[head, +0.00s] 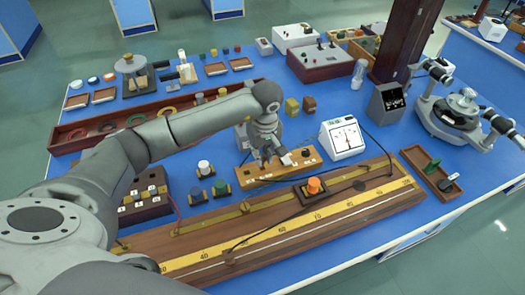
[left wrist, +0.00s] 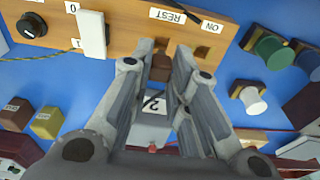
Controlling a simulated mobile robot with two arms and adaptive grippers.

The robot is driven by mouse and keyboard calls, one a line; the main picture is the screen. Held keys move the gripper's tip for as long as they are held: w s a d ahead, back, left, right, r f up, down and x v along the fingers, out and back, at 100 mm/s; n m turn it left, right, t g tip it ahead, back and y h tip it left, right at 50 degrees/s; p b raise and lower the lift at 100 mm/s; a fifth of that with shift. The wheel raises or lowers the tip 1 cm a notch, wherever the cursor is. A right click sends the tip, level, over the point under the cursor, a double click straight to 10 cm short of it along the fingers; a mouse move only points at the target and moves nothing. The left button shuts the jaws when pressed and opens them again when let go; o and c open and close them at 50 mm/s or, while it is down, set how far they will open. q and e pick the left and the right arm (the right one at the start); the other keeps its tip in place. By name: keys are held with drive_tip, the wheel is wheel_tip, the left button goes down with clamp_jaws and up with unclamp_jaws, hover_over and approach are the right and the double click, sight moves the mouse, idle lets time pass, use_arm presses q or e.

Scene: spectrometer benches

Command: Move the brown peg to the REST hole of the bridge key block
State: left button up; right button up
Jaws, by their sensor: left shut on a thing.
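The bridge key block (head: 262,179) is a light wooden block in the middle of the blue bench. In the left wrist view its wooden top (left wrist: 128,32) shows REST and ON labels, a white lever (left wrist: 93,34) and a black knob (left wrist: 31,25). My left gripper (head: 268,158) is over the block, pointing down. In the left wrist view its fingers (left wrist: 161,66) are shut on the brown peg (left wrist: 161,67), just beside the REST label. A dark hole shows near the ON label. I cannot tell whether the peg's lower end is in the REST hole or above it. My right gripper is not in view.
A white meter (head: 343,140) stands right of the block. A long wooden slide-wire board with an orange knob (head: 314,185) lies in front. Small posts with white (head: 203,167), green and blue tops stand to the left. Cables cross the bench.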

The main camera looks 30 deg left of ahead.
use_arm(q)
wheel_tip(320, 180, down, 2)
drive_tip(key=shift+b, duration=0.5)
drive_tip(key=shift+f+b, duration=0.75)
drive_tip(key=o, duration=0.9)
drive_tip(key=r, duration=0.8)
drive_tip(key=s+d+r, duration=0.1)
drive_tip(key=r, duration=0.3)
